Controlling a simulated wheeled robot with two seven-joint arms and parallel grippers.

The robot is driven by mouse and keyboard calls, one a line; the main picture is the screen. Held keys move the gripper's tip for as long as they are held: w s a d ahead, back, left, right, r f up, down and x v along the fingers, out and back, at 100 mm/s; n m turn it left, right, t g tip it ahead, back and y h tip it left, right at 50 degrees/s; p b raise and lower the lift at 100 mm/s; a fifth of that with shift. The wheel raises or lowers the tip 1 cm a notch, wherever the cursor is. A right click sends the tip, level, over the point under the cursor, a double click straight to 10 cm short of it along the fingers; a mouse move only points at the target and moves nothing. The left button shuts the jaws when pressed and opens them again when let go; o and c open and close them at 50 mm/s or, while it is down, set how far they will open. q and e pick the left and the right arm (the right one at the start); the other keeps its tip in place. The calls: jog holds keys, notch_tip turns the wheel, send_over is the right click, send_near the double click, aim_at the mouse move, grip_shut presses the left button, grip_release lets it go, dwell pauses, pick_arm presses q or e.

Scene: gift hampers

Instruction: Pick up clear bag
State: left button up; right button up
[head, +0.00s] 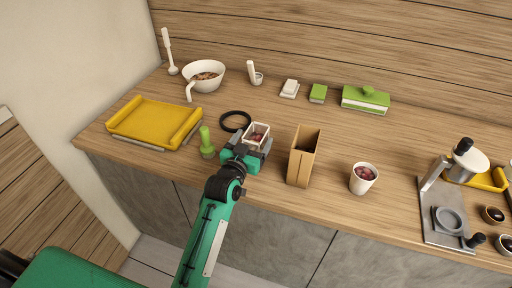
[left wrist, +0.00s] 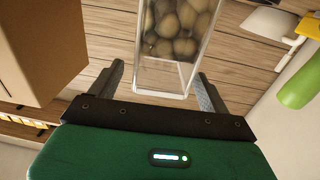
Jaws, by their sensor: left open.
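The clear bag (head: 259,129) is a small see-through, box-shaped pack with round reddish pieces inside, upright on the wooden counter. In the left wrist view the clear bag (left wrist: 168,72) lies between the fingers, its contents looking olive-brown. My left gripper (head: 252,149) is open around the near end of the bag, with one finger on each side. In the left wrist view gaps show between the bag and the fingers of the gripper (left wrist: 161,84). The gripper hides part of the bag in the head view. My right gripper is not in view.
A brown paper bag (head: 301,160) stands close on the right, and a green pestle-shaped item (head: 206,140) close on the left. A black ring (head: 235,121) lies behind. A cup (head: 363,179) and yellow tray (head: 150,122) stand farther off. Counter behind the paper bag is clear.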

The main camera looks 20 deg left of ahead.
aim_at(261, 125)
pick_arm(q)
jog(key=w, duration=0.3)
jog(key=shift+w+d+p, duration=0.1)
jog(key=shift+w+p, duration=0.1)
jog(key=shift+p, duration=0.15)
jog(key=shift+f, duration=0.1)
jog(key=c, duration=1.5)
